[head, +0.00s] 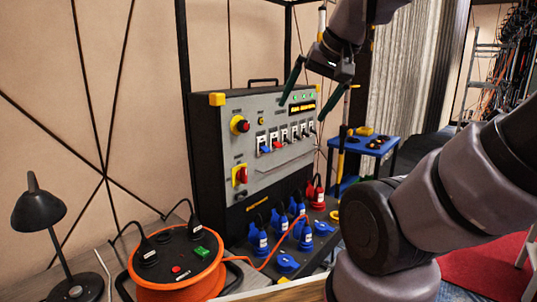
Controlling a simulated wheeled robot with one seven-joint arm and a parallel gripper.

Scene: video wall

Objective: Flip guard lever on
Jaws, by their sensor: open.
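A grey power distribution panel (225,150) in a black case with yellow corners stands in the middle. A row of small levers runs across its front: a blue lever (264,149), a red lever (277,144) and several more to the right, on white plates. I cannot tell which one is the guard lever, and their exact positions are too small to read. My gripper (301,112) is open and empty, its two dark green fingers pointing down in front of the upper right of the panel, above the lever row. I cannot tell if it touches the panel.
An orange cable reel (180,288) and black lamp (38,208) stand left. A blue cart (377,145) stands behind right.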

